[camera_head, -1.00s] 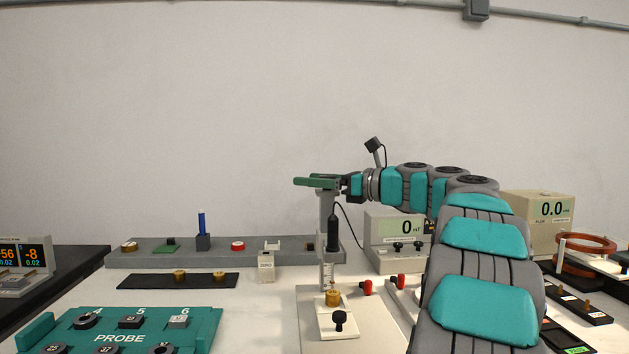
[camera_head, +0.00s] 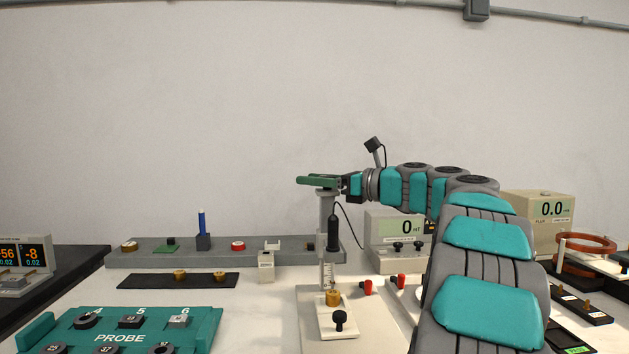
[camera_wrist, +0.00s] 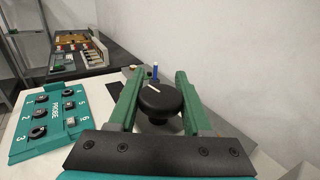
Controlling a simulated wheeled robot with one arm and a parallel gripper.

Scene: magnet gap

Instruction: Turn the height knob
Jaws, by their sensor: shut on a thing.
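The height knob (camera_wrist: 158,98) is a round black knob with a white pointer line on its top, seen in the wrist view. My gripper (camera_wrist: 157,85) has two green fingers, one on each side of the knob, and is shut on it. In the head view my gripper (camera_head: 318,182) is at the top of a grey upright post (camera_head: 326,215). The knob is hidden there behind the fingers. A black probe (camera_head: 333,232) with a cable hangs at the post, above a base with a brass piece (camera_head: 333,297) and a small black knob (camera_head: 340,318).
A teal probe tray (camera_head: 205,325) lies at the front left. A long grey rack (camera_head: 130,255) with small parts runs along the back.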

